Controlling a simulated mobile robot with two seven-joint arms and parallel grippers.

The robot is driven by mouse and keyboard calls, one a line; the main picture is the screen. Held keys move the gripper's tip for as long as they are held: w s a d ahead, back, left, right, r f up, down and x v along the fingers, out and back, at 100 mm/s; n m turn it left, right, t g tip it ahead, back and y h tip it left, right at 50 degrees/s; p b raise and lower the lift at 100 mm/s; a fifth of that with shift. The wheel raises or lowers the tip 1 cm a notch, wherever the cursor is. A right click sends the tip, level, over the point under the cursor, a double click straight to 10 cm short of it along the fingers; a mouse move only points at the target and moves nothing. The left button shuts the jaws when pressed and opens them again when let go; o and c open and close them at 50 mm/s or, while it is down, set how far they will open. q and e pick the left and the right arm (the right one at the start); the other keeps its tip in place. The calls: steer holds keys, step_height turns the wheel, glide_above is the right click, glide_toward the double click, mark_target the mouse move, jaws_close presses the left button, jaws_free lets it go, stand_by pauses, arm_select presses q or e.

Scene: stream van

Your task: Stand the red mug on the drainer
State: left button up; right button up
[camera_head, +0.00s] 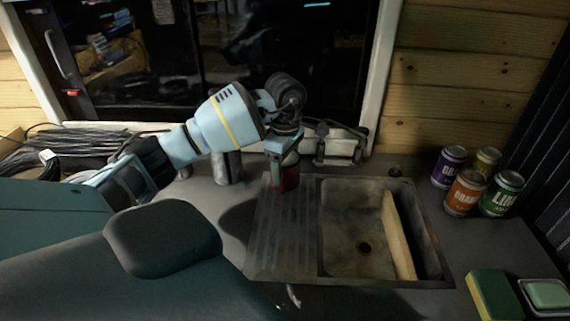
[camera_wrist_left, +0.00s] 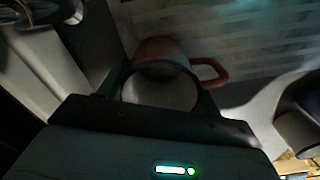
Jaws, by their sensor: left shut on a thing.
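The red mug (camera_head: 289,181) is at the back end of the ribbed drainer (camera_head: 282,235), left of the sink basin. My left gripper (camera_head: 283,160) reaches down on it from above and is shut on it. In the left wrist view the mug (camera_wrist_left: 160,52) sits between the two fingers (camera_wrist_left: 160,92), its open rim facing the camera and its red handle (camera_wrist_left: 212,73) sticking out to the right. The mug looks roughly upright. I cannot tell whether its base touches the drainer. My right gripper is not in view.
The sink basin (camera_head: 346,224) holds a leaning wooden board (camera_head: 398,235). Several cans (camera_head: 465,193) stand to the right, with a sponge (camera_head: 492,296) and a soap dish (camera_head: 545,298) in front. A tap (camera_head: 322,143) is behind the sink. A metal cylinder (camera_head: 227,168) stands left of the mug. The drainer's front is clear.

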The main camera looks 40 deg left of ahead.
arm_select(q)
steer(key=shift+f, duration=0.15)
steer(key=o, duration=1.1)
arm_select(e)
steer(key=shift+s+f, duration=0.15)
arm_select(q)
steer(key=shift+r, duration=0.35)
step_height(320, 180, up, 12)
steer(key=shift+f+p, duration=0.15)
steer(key=shift+p, duration=0.4)
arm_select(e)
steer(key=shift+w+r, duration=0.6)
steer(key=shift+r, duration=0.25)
